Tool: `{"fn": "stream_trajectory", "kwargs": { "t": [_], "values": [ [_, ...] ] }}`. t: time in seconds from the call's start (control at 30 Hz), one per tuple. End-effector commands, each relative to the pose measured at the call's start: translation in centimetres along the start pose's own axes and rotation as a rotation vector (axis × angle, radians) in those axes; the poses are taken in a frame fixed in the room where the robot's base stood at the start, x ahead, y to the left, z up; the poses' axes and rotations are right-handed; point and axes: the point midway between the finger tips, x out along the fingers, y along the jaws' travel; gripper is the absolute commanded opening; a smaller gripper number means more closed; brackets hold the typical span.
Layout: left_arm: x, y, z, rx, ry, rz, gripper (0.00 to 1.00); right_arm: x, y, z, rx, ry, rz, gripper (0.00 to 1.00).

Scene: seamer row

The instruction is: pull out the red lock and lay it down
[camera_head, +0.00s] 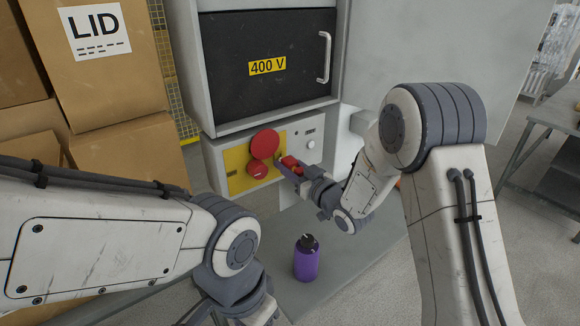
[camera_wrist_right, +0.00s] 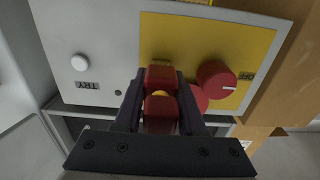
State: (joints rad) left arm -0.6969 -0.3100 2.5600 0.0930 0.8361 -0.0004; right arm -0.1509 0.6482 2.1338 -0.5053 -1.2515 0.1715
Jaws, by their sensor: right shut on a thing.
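The red lock (camera_wrist_right: 160,78) is between the two dark fingers of my right gripper (camera_wrist_right: 159,100) in the right wrist view. The gripper is shut on it in front of the yellow plate (camera_wrist_right: 210,40). In the head view the red lock (camera_head: 290,161) shows at the tips of my right gripper (camera_head: 286,168), just right of the red discs. I cannot tell whether the lock is still seated in the panel. My left arm's wrist (camera_head: 232,285) is low in the head view; its fingers are cut off by the bottom edge.
A white button (camera_head: 311,144) is to the right. A purple bottle (camera_head: 306,259) stands on the grey surface (camera_head: 350,275) below. Cardboard boxes (camera_head: 125,160) are stacked at left.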

Motion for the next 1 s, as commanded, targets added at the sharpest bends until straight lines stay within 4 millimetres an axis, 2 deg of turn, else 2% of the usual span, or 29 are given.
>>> {"fn": "stream_trajectory", "kwargs": {
  "t": [1.0],
  "values": [
    [1.1, -0.1, 0.1, 0.000, 0.000, 0.000, 0.50, -4.0, 0.1, -0.1, -0.001, 0.002, 0.001, 0.00]
  ]
}}
